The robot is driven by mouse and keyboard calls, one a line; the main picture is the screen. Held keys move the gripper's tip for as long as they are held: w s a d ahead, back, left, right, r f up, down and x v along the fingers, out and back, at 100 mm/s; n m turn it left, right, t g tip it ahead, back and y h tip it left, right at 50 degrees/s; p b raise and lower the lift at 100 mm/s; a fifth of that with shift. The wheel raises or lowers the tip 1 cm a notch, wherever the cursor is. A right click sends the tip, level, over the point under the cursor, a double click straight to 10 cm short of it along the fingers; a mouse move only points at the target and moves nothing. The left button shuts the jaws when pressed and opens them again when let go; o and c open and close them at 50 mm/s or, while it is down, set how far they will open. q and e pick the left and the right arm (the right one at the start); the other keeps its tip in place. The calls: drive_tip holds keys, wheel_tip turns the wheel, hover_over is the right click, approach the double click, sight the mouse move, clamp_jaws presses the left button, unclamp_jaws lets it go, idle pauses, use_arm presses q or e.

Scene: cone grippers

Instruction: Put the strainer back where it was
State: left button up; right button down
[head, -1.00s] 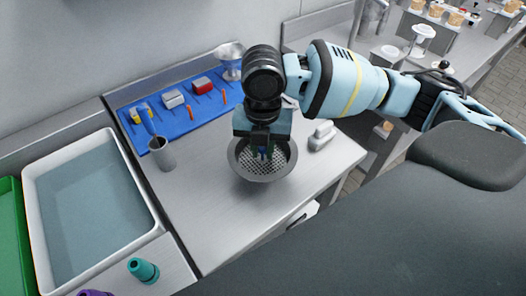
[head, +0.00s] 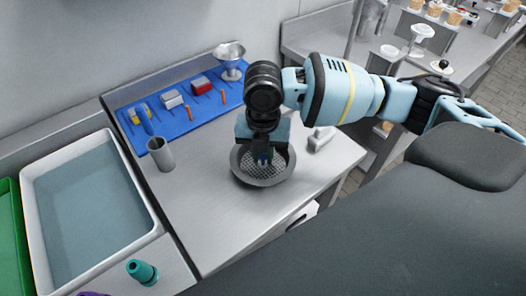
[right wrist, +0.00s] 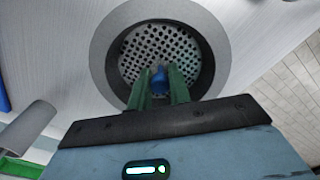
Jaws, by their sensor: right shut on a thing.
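The strainer (head: 250,167) is a round, perforated grey metal disc with a blue knob, seen inside a darker grey bowl-like ring (head: 240,177) over the steel counter. My right gripper (head: 264,160) points down at its middle, shut on the strainer by its blue knob. In the right wrist view the green fingers (right wrist: 159,88) close on the knob, with the strainer's holes (right wrist: 160,45) around it and the wide grey ring (right wrist: 101,45) outside. I cannot tell whether the strainer rests on the ring's bottom or hangs slightly above. My left gripper is out of view.
A grey cup (head: 160,154) stands left, beside a white water-filled basin (head: 160,229). A teal cone (head: 142,272) is at the front. The counter between is clear.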

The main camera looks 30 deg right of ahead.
drive_tip(key=c, duration=1.3)
unclamp_jaws()
drive_tip(key=shift+r, duration=0.1)
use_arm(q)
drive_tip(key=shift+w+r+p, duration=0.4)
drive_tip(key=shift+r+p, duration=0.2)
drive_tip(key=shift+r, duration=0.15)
use_arm(e)
wheel_tip(320, 180, up, 12)
